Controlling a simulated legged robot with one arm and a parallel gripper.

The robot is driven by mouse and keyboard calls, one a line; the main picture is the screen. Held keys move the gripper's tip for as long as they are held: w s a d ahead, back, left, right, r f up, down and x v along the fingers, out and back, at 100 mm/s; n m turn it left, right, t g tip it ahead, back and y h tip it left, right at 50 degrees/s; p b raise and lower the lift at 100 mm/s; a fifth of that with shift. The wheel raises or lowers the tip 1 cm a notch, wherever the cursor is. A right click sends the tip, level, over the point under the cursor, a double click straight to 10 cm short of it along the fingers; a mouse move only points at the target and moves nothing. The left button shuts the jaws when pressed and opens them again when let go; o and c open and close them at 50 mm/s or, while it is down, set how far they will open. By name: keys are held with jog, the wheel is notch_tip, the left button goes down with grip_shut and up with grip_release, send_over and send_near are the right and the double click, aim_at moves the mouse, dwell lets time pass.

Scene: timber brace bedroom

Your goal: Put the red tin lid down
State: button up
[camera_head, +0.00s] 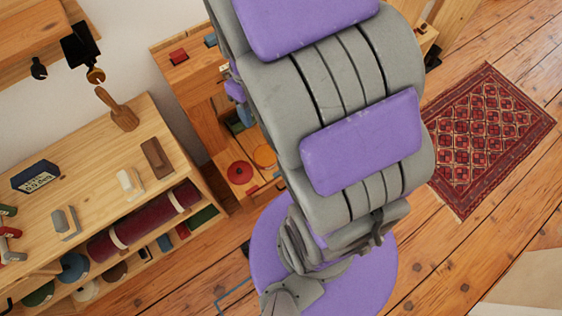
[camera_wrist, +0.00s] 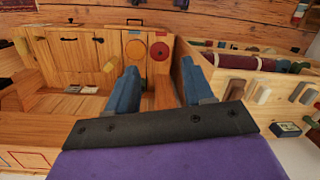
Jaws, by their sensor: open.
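The red tin lid (camera_head: 240,172) lies flat on a low wooden surface of the cabinet in the head view, beside an orange disc (camera_head: 265,156). In the wrist view the red lid (camera_wrist: 159,51) shows beyond the fingertips, roughly between them in the picture, next to the orange disc (camera_wrist: 136,49). My gripper (camera_wrist: 159,67) has its two blue fingers wide apart with nothing between them. The lid looks apart from the fingers. My arm covers the middle of the head view, and the fingers cannot be made out clearly there.
A wooden bench (camera_head: 95,165) at left carries a blue box (camera_head: 36,177), a brush (camera_head: 118,108) and blocks. A dark red roll (camera_head: 145,222) lies on its lower shelf. A patterned rug (camera_head: 490,137) lies on the plank floor at right. Open floor surrounds the rug.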

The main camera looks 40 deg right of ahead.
jog(key=s+a+r+m, duration=0.1)
jog(key=s+a+r, duration=0.1)
jog(key=s, duration=0.7)
jog(key=s+a+r+m, duration=0.2)
jog(key=s+r, duration=0.2)
jog(key=s, duration=0.4)
jog(key=shift+s+a+r, duration=0.2)
jog(key=shift+s+a, duration=0.2)
jog(key=shift+c, duration=0.9)
